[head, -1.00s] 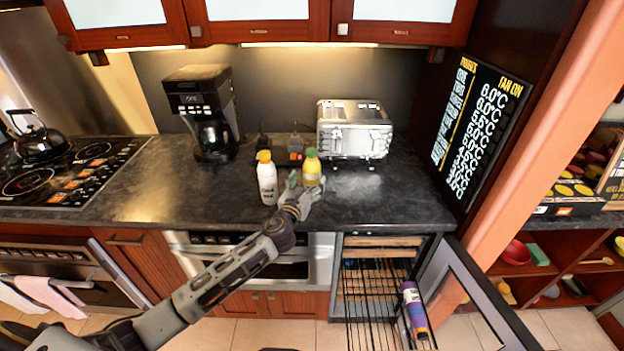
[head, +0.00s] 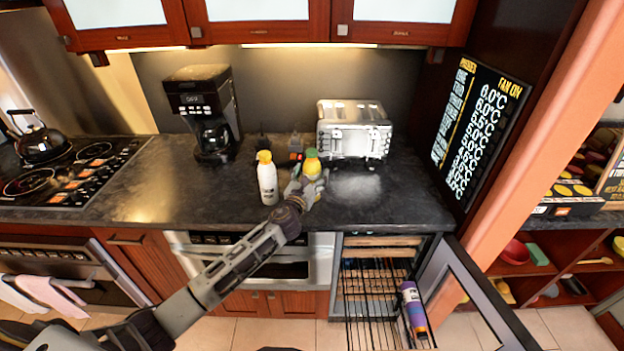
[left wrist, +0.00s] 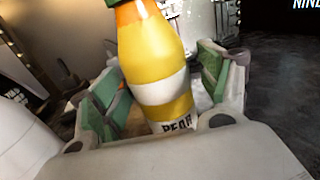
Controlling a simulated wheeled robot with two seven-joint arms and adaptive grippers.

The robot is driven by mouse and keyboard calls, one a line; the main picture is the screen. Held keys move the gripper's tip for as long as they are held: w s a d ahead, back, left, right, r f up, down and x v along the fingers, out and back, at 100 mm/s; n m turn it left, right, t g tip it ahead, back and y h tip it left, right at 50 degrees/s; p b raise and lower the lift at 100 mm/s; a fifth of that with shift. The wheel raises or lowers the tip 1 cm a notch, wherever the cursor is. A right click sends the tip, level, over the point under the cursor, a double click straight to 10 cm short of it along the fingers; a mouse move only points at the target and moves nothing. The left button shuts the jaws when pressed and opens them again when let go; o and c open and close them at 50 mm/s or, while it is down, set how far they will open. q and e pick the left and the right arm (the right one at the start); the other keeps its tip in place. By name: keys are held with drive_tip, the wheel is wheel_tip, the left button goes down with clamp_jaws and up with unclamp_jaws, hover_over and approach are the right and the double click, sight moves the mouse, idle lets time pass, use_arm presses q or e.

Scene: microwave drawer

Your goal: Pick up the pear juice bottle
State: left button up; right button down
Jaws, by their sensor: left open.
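The pear juice bottle (head: 312,166) is yellow with a green cap and stands upright on the dark counter. In the left wrist view the bottle (left wrist: 157,62) shows a white band and the letters "PEAR". My left gripper (head: 307,184) is at the bottle, and its fingers hide the bottle's lower part in the head view. In the left wrist view the gripper (left wrist: 160,92) is open, with green-padded fingers on either side of the bottle. A gap shows at the left finger; contact on the right is unclear. My right gripper is not in view.
A white bottle with a yellow cap (head: 267,180) stands close to the left of the gripper. A toaster (head: 354,130) is behind to the right, and a coffee maker (head: 207,115) behind to the left. An open rack drawer (head: 372,307) holds a purple bottle (head: 414,310) below.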

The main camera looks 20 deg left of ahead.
use_arm(q)
drive_tip(key=shift+w, duration=0.5)
drive_tip(key=c, duration=1.5)
